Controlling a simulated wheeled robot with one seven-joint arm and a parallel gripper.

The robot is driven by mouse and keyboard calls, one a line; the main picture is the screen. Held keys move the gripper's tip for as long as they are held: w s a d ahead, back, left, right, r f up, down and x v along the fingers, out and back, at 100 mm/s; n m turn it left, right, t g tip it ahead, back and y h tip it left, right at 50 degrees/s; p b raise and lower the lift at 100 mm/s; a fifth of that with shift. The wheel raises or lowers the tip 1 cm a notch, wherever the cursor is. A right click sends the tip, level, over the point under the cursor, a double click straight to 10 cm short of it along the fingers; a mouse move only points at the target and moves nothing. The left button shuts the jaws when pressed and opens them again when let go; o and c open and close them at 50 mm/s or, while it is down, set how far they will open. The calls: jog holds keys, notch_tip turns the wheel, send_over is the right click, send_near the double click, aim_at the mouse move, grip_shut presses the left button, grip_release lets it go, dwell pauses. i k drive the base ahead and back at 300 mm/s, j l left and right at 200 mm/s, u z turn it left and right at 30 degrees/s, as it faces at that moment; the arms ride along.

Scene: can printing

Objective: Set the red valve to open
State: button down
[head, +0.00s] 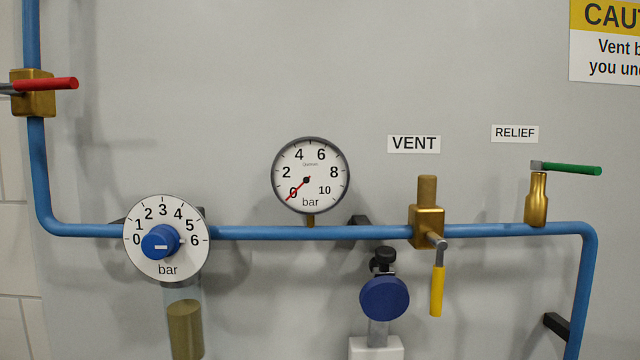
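The red valve is a brass block (33,93) on the vertical blue pipe at the far left. Its red lever (46,84) points right, roughly horizontal and crosswise to that pipe. Nothing touches the lever.
Right of the red valve are a blue regulator knob (160,242), a pressure gauge (310,175) reading near 0, a vent valve with a yellow handle (437,291) hanging down, and a relief valve with a green lever (572,169). The wall (180,60) between the red valve and gauge is clear.

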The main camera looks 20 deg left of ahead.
aim_at(17, 89)
jog(key=u, duration=1.45)
